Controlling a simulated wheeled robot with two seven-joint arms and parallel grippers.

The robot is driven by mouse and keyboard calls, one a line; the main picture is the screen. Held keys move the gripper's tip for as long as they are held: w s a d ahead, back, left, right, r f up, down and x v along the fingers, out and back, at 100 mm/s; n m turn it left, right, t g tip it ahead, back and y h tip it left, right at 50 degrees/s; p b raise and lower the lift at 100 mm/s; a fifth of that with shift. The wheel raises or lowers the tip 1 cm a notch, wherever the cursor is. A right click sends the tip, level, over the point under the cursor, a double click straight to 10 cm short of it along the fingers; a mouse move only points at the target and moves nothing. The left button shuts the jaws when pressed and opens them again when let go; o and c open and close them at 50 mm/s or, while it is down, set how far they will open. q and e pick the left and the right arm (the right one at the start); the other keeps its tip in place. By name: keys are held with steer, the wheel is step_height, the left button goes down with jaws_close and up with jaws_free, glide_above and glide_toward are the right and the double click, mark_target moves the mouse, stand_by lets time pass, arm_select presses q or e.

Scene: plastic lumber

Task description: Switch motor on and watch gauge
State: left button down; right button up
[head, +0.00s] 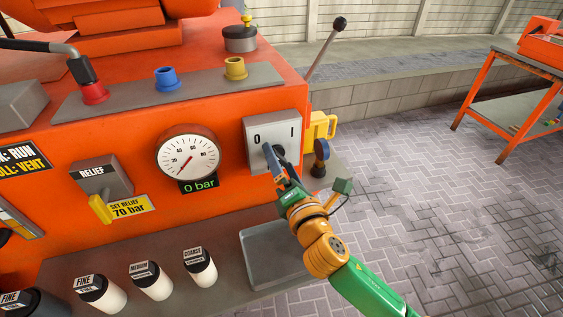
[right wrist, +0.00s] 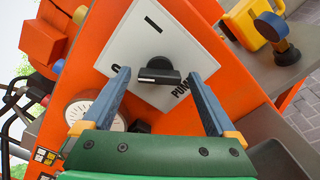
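The motor switch is a black knob (right wrist: 159,76) on a light grey plate (head: 258,125) marked 0 and I, on the front of the orange machine. My right gripper (head: 273,158) is in front of the plate. In the right wrist view its two blue fingers are open, one on each side of the knob; I cannot tell whether they touch it. The fingers partly hide the knob in the head view. The round white gauge (head: 187,155) is left of the plate, its needle low, above a green display (head: 199,185) reading 0 bar. My left gripper is not in view.
A relief valve with a yellow lever (head: 101,209) is at lower left. Several white-bodied filters (head: 152,281) stand below, beside a grey tray (head: 262,262). A yellow part (head: 322,127) and a long black-knobbed lever (head: 326,48) are right of the plate.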

steer(key=shift+s, duration=0.1)
steer(key=c, duration=1.2)
steer(key=shift+m, duration=0.3)
steer(key=m, duration=0.2)
steer(key=shift+r+m, duration=0.1)
steer(key=shift+m, duration=0.2)
steer(key=m+p, duration=0.1)
steer(key=m, duration=0.2)
steer(key=shift+m, duration=0.4)
steer(key=m, duration=0.3)
steer(key=shift+p, duration=0.35)
steer(key=shift+m+p, duration=0.3)
steer(key=shift+m, duration=1.6)
